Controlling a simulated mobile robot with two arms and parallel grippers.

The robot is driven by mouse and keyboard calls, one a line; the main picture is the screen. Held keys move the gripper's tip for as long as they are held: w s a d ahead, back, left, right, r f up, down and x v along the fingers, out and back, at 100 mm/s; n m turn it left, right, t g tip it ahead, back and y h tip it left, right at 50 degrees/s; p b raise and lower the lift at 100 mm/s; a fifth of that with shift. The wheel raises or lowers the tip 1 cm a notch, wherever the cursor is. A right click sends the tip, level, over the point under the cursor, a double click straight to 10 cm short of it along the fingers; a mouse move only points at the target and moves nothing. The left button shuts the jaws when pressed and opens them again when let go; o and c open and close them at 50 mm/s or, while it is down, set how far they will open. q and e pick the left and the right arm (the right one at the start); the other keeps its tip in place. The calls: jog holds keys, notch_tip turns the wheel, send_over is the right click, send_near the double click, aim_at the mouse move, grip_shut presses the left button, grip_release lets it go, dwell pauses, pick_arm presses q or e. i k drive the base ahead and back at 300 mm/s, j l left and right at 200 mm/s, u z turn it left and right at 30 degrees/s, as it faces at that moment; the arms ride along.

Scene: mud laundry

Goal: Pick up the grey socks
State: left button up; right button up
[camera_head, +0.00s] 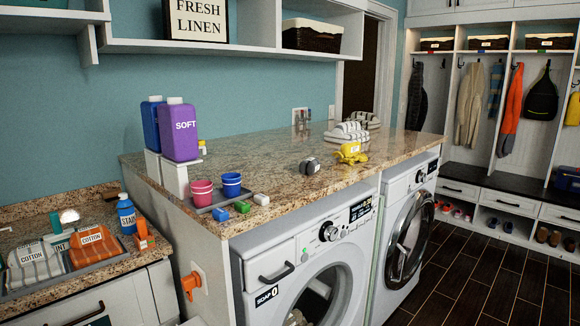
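A small rounded grey bundle, which looks like the grey socks (309,166), lies on the granite countertop (260,180) above the washing machines. A yellow bundle (350,153) lies just to its right, with a small gap between them. Neither of my grippers shows in this view.
Striped folded cloths (346,132) lie behind the yellow bundle. A grey tray (212,205) with a pink cup (202,192) and a blue cup (231,185) is at the counter's left front, near the purple bottle (179,130). The countertop around the grey bundle is mostly clear.

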aim_at(311, 166)
jog(key=l+u, duration=0.2)
jog(key=l, duration=0.4)
jog(key=l+u, duration=0.25)
jog(key=l, duration=0.35)
jog(key=k+l+u, duration=0.2)
jog(key=l, duration=0.35)
jog(key=l+u, duration=0.25)
jog(key=l, duration=0.35)
jog(key=l+u, duration=0.45)
jog(key=i+l+u, duration=0.1)
jog(key=l+u, duration=0.6)
jog(key=u, duration=0.15)
jog(key=i+l, duration=0.1)
jog(key=l, duration=0.45)
jog(key=l+z, duration=0.15)
jog(key=l, duration=0.35)
jog(key=i, duration=0.05)
